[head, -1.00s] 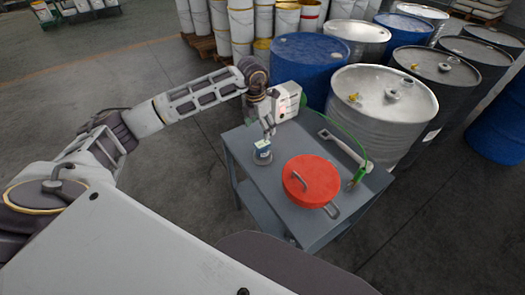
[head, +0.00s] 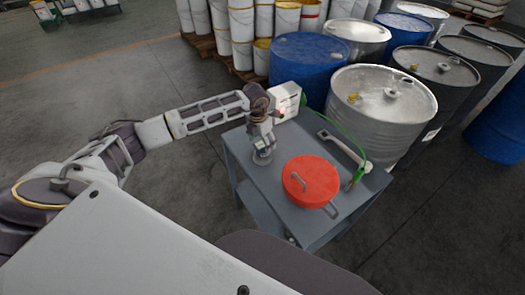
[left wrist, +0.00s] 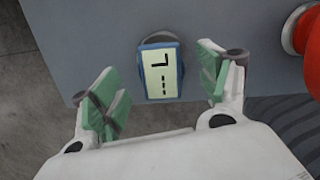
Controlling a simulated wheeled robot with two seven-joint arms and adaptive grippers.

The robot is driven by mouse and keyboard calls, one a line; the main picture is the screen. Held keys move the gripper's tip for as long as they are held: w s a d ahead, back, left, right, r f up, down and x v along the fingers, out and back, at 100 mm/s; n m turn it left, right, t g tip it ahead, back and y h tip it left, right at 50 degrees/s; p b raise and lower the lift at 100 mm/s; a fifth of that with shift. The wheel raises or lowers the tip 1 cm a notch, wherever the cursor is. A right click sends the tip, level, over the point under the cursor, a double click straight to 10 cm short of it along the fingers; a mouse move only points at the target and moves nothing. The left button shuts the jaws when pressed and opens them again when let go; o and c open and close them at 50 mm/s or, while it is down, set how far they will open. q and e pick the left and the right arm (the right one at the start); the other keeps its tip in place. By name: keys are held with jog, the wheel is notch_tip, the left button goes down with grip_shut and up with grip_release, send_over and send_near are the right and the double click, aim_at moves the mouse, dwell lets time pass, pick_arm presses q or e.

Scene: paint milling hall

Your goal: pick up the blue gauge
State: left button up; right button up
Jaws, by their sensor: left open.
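The blue gauge (left wrist: 145,72) has a pale display with dark marks. In the left wrist view it lies between the two green-padded fingers of my left gripper (left wrist: 158,84), with a gap on each side. In the head view the gauge (head: 262,155) is near the left edge of the grey table (head: 262,196), partly hidden by my left gripper (head: 263,141), which is right above it. My left gripper is open and holds nothing. A dark rounded part shows behind the gauge's top end. My right gripper is not in view.
A red round lidded pot-like thing (head: 311,181) stands on the table's right part. A long grey tool (head: 344,150), a green cable (head: 345,134) and a white box (head: 285,101) lie along the back. Drums (head: 381,105) stand close behind the table.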

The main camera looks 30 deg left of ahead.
aim_at(263, 150)
pick_arm(q)
jog(key=shift+f+p, duration=0.3)
jog(key=shift+f, duration=0.45)
jog(key=shift+w+d+f+p, duration=0.1)
jog(key=shift+f+p, duration=0.3)
jog(key=shift+f, duration=1.45)
jog(key=c, duration=1.3)
jog(key=shift+r, duration=0.2)
